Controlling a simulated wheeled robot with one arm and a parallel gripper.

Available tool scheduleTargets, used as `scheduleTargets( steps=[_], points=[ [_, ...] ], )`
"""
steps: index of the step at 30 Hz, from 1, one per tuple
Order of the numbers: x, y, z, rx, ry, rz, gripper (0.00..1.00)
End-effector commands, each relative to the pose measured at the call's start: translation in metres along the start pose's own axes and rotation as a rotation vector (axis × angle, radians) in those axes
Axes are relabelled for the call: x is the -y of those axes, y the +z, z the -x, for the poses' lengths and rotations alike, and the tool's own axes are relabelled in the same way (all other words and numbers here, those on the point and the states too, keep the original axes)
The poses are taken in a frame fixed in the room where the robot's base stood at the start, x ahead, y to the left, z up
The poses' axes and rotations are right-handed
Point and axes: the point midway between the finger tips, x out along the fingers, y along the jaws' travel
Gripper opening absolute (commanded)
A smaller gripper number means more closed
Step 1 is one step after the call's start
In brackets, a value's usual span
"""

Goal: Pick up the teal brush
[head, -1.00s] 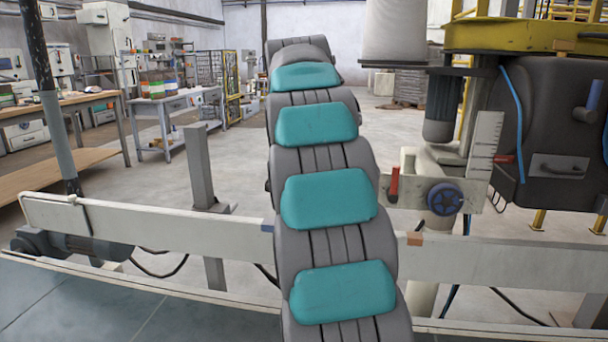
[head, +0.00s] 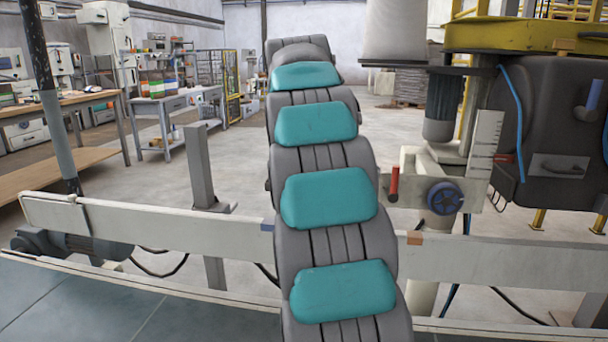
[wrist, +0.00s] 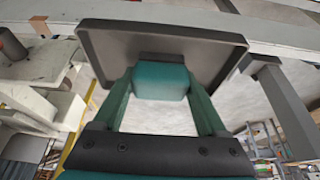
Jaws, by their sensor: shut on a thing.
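In the wrist view the teal brush (wrist: 160,82) shows as a short teal block with a dark strip along its far edge. My gripper (wrist: 160,88) has its two teal fingers on either side of the block and is shut on it. A wide dark grey tray (wrist: 110,45) with a raised rim lies directly behind the brush. I cannot tell whether brush and tray touch. Neither the gripper nor the brush shows in the head view, where my own padded arm fills the middle.
A pale rail (head: 150,230) crosses the head view, with a grey post (head: 200,170) behind it. A machine with a blue handwheel (head: 445,198) stands at right. Workbenches (head: 90,100) stand at left. Open floor (head: 235,175) lies beyond the rail. The rail's edge also shows in the wrist view (wrist: 270,45).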

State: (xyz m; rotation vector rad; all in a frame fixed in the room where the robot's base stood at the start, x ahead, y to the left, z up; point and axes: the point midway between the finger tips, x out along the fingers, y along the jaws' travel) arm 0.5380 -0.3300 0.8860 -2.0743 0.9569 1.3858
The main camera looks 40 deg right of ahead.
Motion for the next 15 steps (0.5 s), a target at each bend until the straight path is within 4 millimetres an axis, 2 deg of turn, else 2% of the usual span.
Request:
scheduleTargets(
  steps=[15],
  points=[
    [0.0,-0.004,0.01,0.001,0.0,0.001,0.18]
  ],
)
